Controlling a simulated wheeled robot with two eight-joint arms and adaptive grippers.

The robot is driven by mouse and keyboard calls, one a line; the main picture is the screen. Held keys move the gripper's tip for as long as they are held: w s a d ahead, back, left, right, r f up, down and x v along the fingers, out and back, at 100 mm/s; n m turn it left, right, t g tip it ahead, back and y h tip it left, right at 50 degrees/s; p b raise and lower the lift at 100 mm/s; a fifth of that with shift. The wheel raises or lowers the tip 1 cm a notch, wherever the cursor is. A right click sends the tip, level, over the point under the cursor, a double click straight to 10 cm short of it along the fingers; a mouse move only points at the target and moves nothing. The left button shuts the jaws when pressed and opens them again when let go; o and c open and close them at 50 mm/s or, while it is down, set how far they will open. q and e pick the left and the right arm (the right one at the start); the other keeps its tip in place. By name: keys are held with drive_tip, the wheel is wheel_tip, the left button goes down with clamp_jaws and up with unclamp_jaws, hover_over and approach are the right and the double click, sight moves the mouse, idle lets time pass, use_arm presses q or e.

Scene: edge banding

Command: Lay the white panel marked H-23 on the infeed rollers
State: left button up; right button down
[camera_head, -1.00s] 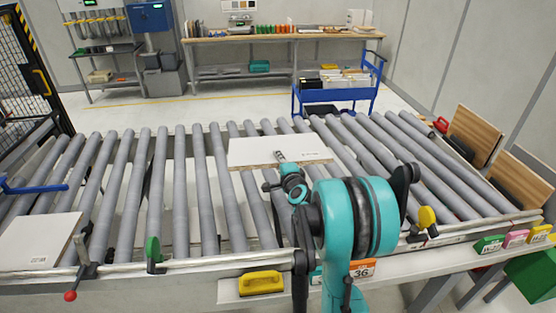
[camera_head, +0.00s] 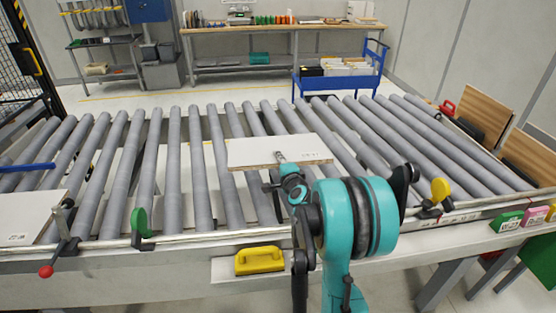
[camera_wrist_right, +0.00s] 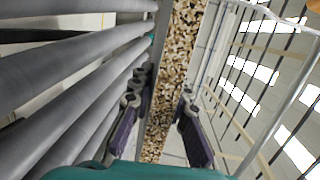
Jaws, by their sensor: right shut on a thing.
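A white panel (camera_head: 262,151) is held level in my right gripper over the middle of the rollers (camera_head: 175,170). It has a small dark mark near its right corner, too small to read. My right gripper (camera_head: 282,166) is shut on its near edge. In the right wrist view, the two fingers of the right gripper (camera_wrist_right: 163,88) stand either side of the panel's speckled chipboard edge (camera_wrist_right: 180,60). I cannot tell whether the panel's underside touches the rollers. My left gripper is not in view.
Another white panel (camera_head: 25,222) lies at the left end of the rollers. A red-knobbed lever (camera_head: 58,250), green clamp (camera_head: 141,222) and yellow handle (camera_head: 259,260) line the near rail. Wood-faced boards (camera_head: 486,93) stand at the right. A blue cart (camera_head: 340,72) is behind.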

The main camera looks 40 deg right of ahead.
wheel_tip(320, 180, down, 12)
drive_tip(key=b, duration=0.9)
drive_tip(key=shift+f+b, duration=0.25)
drive_tip(key=shift+b, duration=0.15)
drive_tip(key=c, duration=1.4)
unclamp_jaws()
drive_tip(key=shift+o, duration=0.2)
drive_tip(key=o, duration=1)
drive_tip(key=shift+o, duration=0.2)
